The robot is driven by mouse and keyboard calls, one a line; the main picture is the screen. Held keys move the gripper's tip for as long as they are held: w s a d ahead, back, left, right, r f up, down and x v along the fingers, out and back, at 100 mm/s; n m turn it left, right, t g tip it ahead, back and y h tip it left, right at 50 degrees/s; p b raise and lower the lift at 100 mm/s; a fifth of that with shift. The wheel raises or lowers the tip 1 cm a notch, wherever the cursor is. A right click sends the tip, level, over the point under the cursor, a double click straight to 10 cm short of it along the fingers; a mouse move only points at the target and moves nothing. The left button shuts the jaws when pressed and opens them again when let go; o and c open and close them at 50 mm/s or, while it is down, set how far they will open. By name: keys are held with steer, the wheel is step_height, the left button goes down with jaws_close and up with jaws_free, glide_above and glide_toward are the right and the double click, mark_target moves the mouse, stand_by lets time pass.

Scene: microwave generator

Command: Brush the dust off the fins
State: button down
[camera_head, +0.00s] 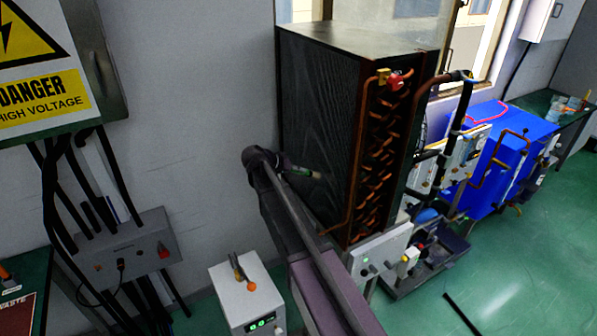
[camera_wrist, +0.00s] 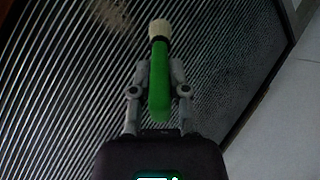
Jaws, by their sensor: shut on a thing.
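The finned face (camera_head: 318,125) is the dark side of a tall box-shaped unit with copper tubing on its right side. In the wrist view the fins (camera_wrist: 225,85) run as fine slanted lines. A tan dust patch (camera_wrist: 105,14) lies on them at the top, left of the brush tip. My gripper (camera_wrist: 157,75) is shut on a brush with a green handle (camera_wrist: 159,85) and pale bristles (camera_wrist: 160,28). In the head view the brush (camera_head: 303,171) points right, in front of the fins. I cannot tell whether the bristles touch them.
A white box (camera_head: 240,290) with a green display stands left of my arm. A grey control box (camera_head: 128,250) with cables is on the left wall. Copper pipes (camera_head: 385,150) and a blue unit (camera_head: 505,165) stand to the right. Green floor (camera_head: 520,265) is open at the lower right.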

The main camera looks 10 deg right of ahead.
steer(key=shift+w+d, duration=0.15)
steer(key=shift+d, duration=0.3)
stand_by(0.3)
steer(key=shift+s+d, duration=0.3)
steer(key=shift+s, duration=0.6)
steer(key=shift+s+d, duration=0.25)
steer(key=shift+s, duration=0.6)
steer(key=shift+s, duration=0.15)
steer(key=shift+s+d, duration=0.35)
steer(key=shift+s, duration=0.45)
steer(key=shift+s+d, duration=0.35)
steer(key=shift+s, duration=0.4)
steer(key=shift+s, duration=0.1)
steer(key=shift+s+d, duration=0.25)
steer(key=shift+s, duration=0.6)
steer(key=shift+s+d, duration=0.25)
steer(key=shift+s, duration=0.6)
